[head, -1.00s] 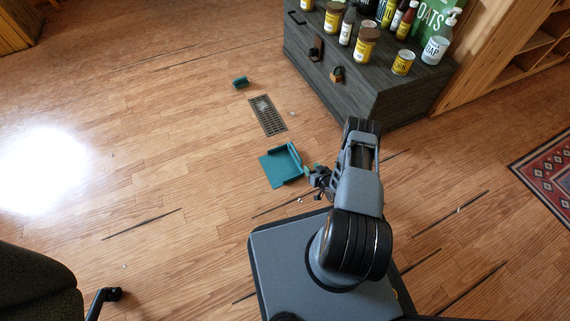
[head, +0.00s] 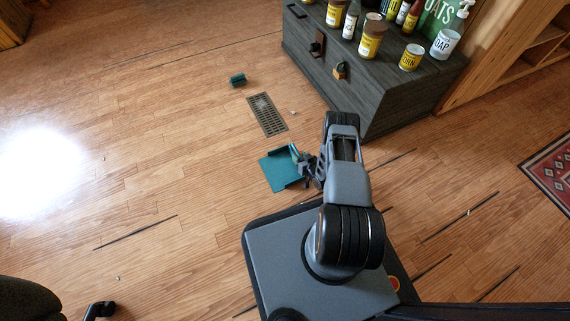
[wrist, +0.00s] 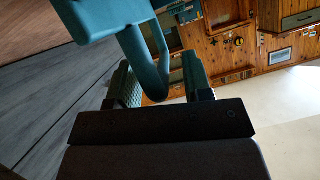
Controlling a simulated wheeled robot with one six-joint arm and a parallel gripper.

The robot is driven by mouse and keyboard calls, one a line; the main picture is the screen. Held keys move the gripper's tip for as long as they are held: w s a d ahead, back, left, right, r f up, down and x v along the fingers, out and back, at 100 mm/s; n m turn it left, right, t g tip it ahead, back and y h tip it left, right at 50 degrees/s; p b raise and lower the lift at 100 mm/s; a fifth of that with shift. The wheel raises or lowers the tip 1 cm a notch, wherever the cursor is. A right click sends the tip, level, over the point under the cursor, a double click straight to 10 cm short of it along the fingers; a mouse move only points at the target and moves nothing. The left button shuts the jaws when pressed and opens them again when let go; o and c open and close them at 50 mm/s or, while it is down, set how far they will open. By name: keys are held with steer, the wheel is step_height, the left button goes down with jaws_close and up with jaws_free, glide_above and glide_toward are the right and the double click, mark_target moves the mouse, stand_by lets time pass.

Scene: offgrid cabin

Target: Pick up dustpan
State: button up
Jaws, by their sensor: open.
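In the head view, my gripper hides part of the handle.
A small teal object (head: 238,80) lies on the floor beyond the floor vent (head: 266,114). A dark grey cabinet (head: 368,88) carrying bottles and jars stands at the upper right. A patterned rug (head: 552,172) lies at the right edge. The floor left of the dustpan is clear.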

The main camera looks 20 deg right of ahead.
jaws_close()
stand_by(0.4)
